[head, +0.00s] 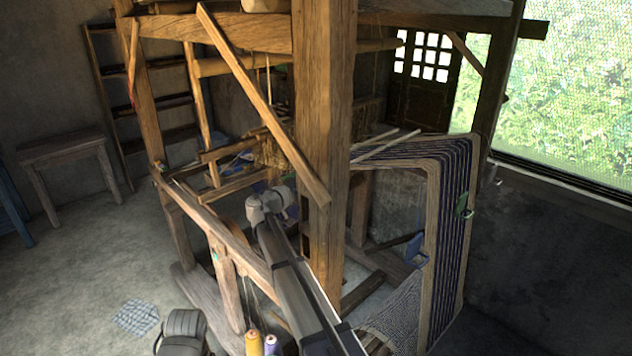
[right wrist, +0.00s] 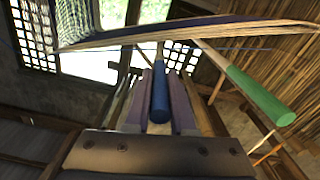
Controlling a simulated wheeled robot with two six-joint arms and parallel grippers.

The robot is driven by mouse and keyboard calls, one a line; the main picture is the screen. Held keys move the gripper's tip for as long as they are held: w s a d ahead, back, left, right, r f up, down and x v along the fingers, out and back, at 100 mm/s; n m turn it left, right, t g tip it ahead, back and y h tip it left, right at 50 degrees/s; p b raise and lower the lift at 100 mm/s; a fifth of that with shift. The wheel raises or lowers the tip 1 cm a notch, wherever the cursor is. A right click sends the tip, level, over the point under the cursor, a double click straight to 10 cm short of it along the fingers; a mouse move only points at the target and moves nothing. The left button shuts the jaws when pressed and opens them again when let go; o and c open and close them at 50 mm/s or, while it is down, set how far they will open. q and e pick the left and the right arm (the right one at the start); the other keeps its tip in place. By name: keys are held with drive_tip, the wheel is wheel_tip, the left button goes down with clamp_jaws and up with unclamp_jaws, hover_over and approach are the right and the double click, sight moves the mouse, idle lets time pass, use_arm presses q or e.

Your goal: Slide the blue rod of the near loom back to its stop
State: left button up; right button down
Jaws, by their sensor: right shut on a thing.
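In the right wrist view, a blue rod (right wrist: 160,98) points toward the camera between the two fingers of my right gripper (right wrist: 161,88). The gripper is shut on it. The rod's far end runs up to a pale wooden bar (right wrist: 190,36) with dark blue threads behind it. A green rod (right wrist: 258,95) slants out to the right, apart from the gripper. In the head view, my right arm reaches up to the wooden loom (head: 322,130). Its gripper and the blue rod cannot be made out there, among the loom's timbers. My left gripper is not in view.
A thick upright post and a slanting beam (head: 262,105) stand close to my right arm. A striped warp frame (head: 450,220) is at the right. Yellow and lilac spools (head: 254,342) are at the bottom. A stool (head: 62,150) stands at the left, with open floor before it.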

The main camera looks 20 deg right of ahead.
drive_tip(key=s+d+r+p, duration=0.2)
drive_tip(key=s, duration=0.5)
drive_tip(key=shift+d+r, duration=0.15)
drive_tip(key=shift+d, duration=0.05)
drive_tip(key=c, duration=0.8)
unclamp_jaws()
drive_tip(key=shift+o, duration=0.2)
drive_tip(key=v, duration=0.7)
drive_tip(key=shift+s+a, duration=0.15)
drive_tip(key=shift+a, duration=0.25)
